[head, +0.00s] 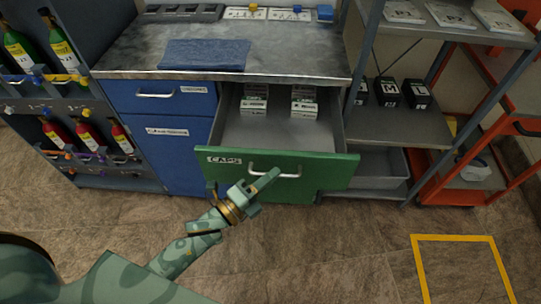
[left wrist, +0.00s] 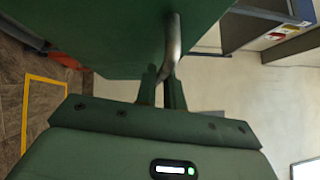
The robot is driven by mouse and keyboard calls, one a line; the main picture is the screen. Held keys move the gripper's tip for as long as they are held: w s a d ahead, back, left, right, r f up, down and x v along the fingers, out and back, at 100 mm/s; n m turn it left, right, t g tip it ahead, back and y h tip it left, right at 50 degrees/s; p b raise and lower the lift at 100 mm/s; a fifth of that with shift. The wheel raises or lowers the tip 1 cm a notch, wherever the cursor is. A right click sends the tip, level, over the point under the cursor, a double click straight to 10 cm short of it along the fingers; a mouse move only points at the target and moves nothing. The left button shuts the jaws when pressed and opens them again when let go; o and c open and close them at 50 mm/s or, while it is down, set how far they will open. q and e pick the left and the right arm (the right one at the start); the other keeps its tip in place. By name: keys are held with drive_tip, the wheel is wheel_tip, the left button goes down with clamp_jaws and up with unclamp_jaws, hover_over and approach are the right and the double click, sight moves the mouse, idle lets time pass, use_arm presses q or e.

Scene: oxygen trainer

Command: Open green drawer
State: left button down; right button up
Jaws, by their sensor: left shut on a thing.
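The green drawer (head: 325,172) stands pulled out from the workbench, with a label reading CAPS on its front. Small white boxes with green marks (head: 254,99) sit inside it toward the back. Its silver bar handle (head: 290,174) runs across the front. My right gripper is not in view.
A blue drawer (head: 160,95) and blue cabinet door (head: 175,150) are left of the green drawer. A bottle rack (head: 95,110) stands at far left. Grey shelving (head: 395,130) and an orange cart (head: 440,185) are at right. The floor in front is clear, with a yellow outline (head: 455,238).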

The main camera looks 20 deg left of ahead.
use_arm(q)
drive_tip(key=shift+s+d, duration=0.3)
drive_tip(key=shift+s, duration=0.7)
drive_tip(key=shift+s+d, duration=0.25)
drive_tip(key=shift+s, duration=0.75)
drive_tip(key=c, duration=1.5)
unclamp_jaws()
drive_tip(key=p+v, duration=0.1)
drive_tip(key=v, duration=1.5)
drive_tip(key=shift+a, duration=0.15)
drive_tip(key=shift+s+f, duration=0.1)
